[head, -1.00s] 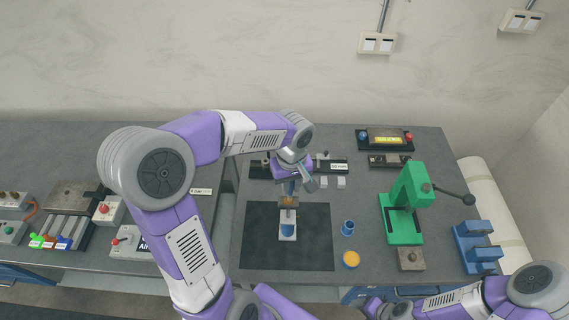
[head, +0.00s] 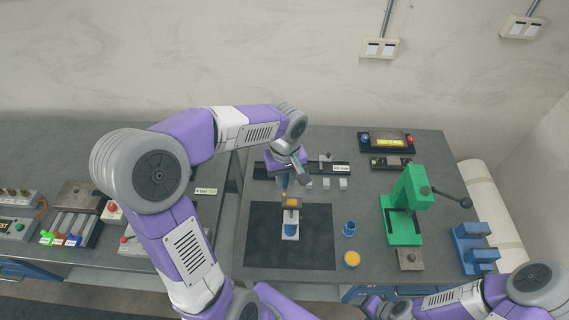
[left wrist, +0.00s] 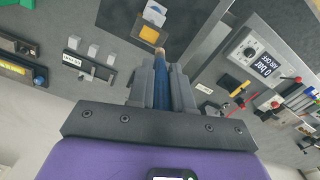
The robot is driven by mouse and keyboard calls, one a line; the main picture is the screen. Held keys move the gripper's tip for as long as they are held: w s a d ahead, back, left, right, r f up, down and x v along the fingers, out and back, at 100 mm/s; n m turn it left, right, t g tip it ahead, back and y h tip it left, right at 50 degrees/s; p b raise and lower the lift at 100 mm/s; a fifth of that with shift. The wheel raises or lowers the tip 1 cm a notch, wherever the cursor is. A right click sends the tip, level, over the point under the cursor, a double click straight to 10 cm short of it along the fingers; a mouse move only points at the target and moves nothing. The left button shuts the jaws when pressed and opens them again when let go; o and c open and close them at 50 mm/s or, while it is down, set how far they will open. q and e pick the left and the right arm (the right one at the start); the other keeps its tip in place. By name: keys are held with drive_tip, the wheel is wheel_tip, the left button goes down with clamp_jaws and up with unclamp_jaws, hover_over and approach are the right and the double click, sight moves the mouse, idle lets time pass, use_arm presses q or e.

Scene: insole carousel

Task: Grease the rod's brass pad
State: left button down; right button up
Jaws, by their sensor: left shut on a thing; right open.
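My left gripper (head: 287,178) is shut on a brush with a blue handle (left wrist: 162,80), and its tan tip (left wrist: 160,50) points at the mat. The pad (head: 291,202) is a small square, now amber-yellow, at the far end of a white and blue piece (head: 290,231) on the black mat. The pad also shows in the left wrist view (left wrist: 146,30), just beyond the brush tip. The tip looks a little apart from it, but the height gap is unclear.
A blue cup (head: 348,229) and a round yellow-topped pot (head: 351,259) stand right of the mat (head: 320,250). A green press (head: 405,205) and a blue block stand (head: 475,245) are further right. A dark rail with white blocks (head: 335,169) lies behind.

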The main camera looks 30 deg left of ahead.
use_arm(q)
drive_tip(key=shift+r+p, duration=1.35)
drive_tip(key=shift+r, duration=0.75)
